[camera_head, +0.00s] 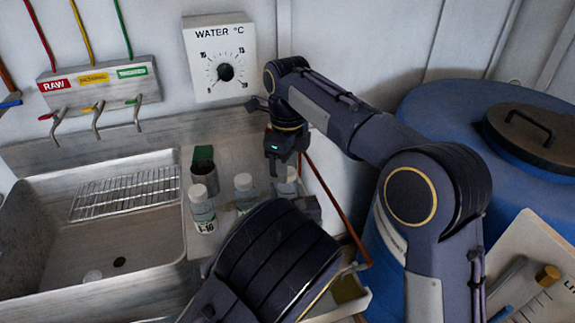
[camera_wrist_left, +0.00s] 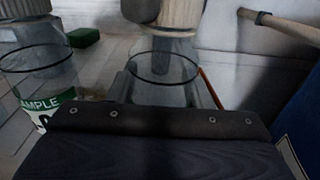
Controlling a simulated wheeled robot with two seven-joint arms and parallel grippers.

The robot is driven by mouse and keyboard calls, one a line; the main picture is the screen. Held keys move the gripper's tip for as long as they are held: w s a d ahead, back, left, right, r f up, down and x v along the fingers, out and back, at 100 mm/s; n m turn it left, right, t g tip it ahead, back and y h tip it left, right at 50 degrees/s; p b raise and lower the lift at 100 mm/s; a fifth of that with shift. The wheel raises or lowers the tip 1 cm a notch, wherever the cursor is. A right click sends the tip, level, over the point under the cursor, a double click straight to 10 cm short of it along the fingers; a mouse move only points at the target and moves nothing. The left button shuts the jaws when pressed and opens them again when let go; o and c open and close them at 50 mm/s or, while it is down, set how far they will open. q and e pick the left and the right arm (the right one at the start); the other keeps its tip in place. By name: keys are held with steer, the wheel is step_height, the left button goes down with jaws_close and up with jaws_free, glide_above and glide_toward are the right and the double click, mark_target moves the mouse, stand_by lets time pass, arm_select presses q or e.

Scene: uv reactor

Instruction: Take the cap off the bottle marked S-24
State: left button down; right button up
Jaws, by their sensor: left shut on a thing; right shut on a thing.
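A clear bottle (camera_head: 287,187) with a pale cap (camera_head: 290,174) stands at the right end of a row on the counter; its label is hidden. My right gripper (camera_head: 286,157) points down from above and is shut on the cap. My left gripper (camera_wrist_left: 165,90) is shut on the bottle's body, which shows between its fingers in the left wrist view (camera_wrist_left: 163,72). The ridged pale cap (camera_wrist_left: 182,14) is above it, with a dark finger beside it. I cannot tell whether cap and neck are apart. I can read no S-24 mark.
A capped bottle labelled S-10 (camera_head: 203,212) and another capped bottle (camera_head: 244,188) stand left of it. A steel sink (camera_head: 60,262) is left; a blue barrel (camera_head: 425,100) is right.

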steer(key=shift+c, duration=0.5)
steer(key=n, duration=1.2)
steer(key=shift+n, duration=0.4)
steer(key=n, duration=0.2)
steer(key=shift+n, duration=0.3)
steer(key=n, duration=0.4)
steer(key=shift+n, duration=0.4)
steer(key=n, duration=0.2)
steer(key=shift+n, duration=0.4)
steer(key=n, duration=0.4)
steer(key=shift+r+n, duration=0.1)
steer(key=shift+n, duration=0.3)
steer(key=n, duration=1.2)
steer(key=shift+n, duration=0.4)
steer(key=n, duration=0.7)
steer(key=shift+n, duration=0.3)
steer(key=n, duration=0.5)
steer(key=shift+n, duration=0.3)
